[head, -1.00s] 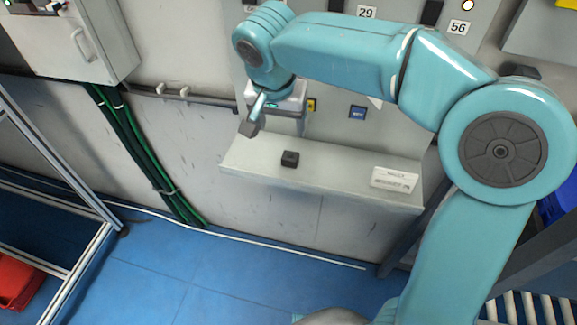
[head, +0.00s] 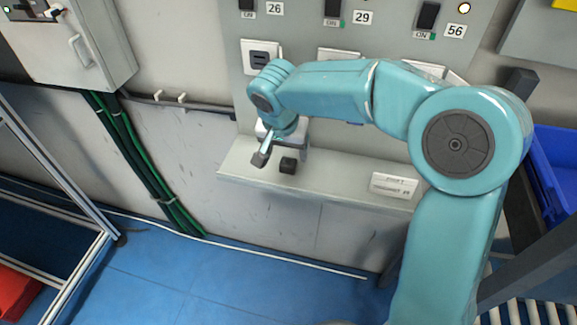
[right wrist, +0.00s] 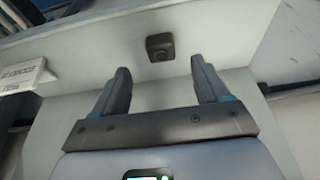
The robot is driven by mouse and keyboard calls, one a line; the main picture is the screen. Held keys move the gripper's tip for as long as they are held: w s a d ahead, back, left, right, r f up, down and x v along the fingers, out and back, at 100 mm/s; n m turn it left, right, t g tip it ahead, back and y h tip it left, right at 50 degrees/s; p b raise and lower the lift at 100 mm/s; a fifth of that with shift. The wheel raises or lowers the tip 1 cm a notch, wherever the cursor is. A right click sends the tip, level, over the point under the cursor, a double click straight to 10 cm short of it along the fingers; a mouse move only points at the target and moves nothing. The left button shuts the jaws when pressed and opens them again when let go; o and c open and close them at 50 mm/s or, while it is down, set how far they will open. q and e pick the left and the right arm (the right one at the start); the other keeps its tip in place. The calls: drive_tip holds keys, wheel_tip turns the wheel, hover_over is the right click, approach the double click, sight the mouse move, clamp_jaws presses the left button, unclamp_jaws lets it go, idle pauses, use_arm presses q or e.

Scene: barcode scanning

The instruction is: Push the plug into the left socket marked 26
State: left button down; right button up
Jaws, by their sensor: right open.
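The plug, a small black block (head: 288,165), sits on the grey shelf (head: 340,192) below the panel. It also shows in the right wrist view (right wrist: 160,47), a little beyond the fingertips and between their lines. My right gripper (head: 276,158) is open and empty, just beside the plug in the head view; its two fingers also show apart in the right wrist view (right wrist: 160,82). The left socket (head: 261,57) is a white plate with a dark middle, under the label 26 (head: 274,8). My left gripper is not in view.
Sockets further right (head: 338,54) are partly hidden by my right arm. A white printed card (head: 394,185) lies on the shelf's right part. A grey cabinet (head: 75,45) and green cables (head: 140,155) are at the left. A blue bin (head: 558,165) stands at the right.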

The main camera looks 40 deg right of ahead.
sight(288, 162)
drive_tip(key=shift+w+f, duration=0.15)
drive_tip(key=shift+f, duration=0.25)
drive_tip(key=x, duration=0.5)
drive_tip(key=shift+w+d, duration=0.1)
drive_tip(key=shift+d, duration=0.05)
drive_tip(key=c, duration=1.1)
